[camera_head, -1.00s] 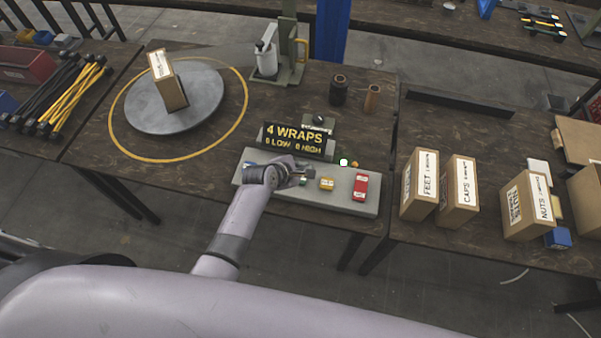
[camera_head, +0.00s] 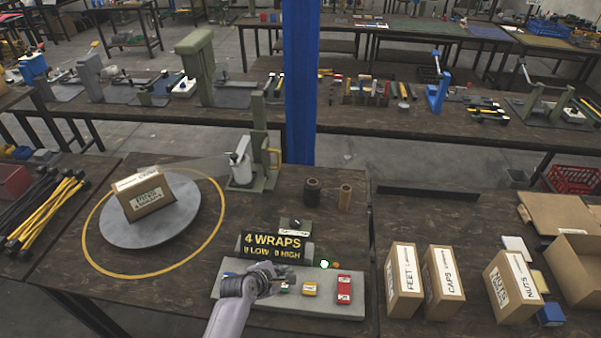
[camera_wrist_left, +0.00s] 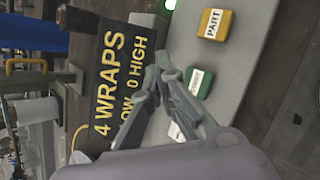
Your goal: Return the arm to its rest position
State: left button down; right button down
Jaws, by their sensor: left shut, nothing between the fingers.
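My left arm comes up from the bottom in the head view, and my left gripper (camera_head: 284,285) is over the grey button panel (camera_head: 318,303). In the left wrist view the fingers of the left gripper (camera_wrist_left: 160,66) come together at the tips with nothing between them. The panel carries a yellow button block (camera_head: 309,289) and a red one (camera_head: 344,288). A green block (camera_wrist_left: 199,83) shows close beside the fingers in the left wrist view. The black sign (camera_head: 273,246) reading 4 WRAPS stands behind the panel. My right gripper is not in view.
A round grey turntable (camera_head: 180,228) with a tilted carton (camera_head: 146,196) is at the left. Cartons marked FEET (camera_head: 403,283), CAPS (camera_head: 443,285) and NUTS (camera_head: 513,287) stand at the right. A blue post (camera_head: 301,80) rises behind the table.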

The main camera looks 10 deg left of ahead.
pick_arm(q)
jog(key=shift+s+a+m, duration=0.2)
jog(key=shift+s+m, duration=0.15)
jog(key=shift+m, duration=0.05)
jog(key=s+a+r+m+g+y, duration=0.1)
jog(key=s+a+r+m+g, duration=0.2)
jog(key=s+m, duration=0.55)
jog(key=s+a+r+m+y, duration=0.1)
jog(key=s+a+r+m, duration=0.2)
jog(key=s+r+m, duration=0.5)
jog(key=s+a+r+m+g+y, duration=0.1)
jog(key=s+a+m+g+y, duration=0.15)
jog(key=s+m, duration=0.65)
jog(key=s+f+n+b, duration=0.3)
jog(key=f+b, duration=0.5)
jog(key=f, duration=2.7)
jog(key=s+a+f+m+g+b, duration=0.1)
jog(key=s+f+b, duration=0.5)
jog(key=s+f, duration=1.1)
notch_tip(320, 180, down, 4)
jog(key=shift+s+a+f+g+h, duration=0.1)
jog(key=shift+s+a+g+h, duration=0.25)
jog(key=shift+a, duration=0.8)
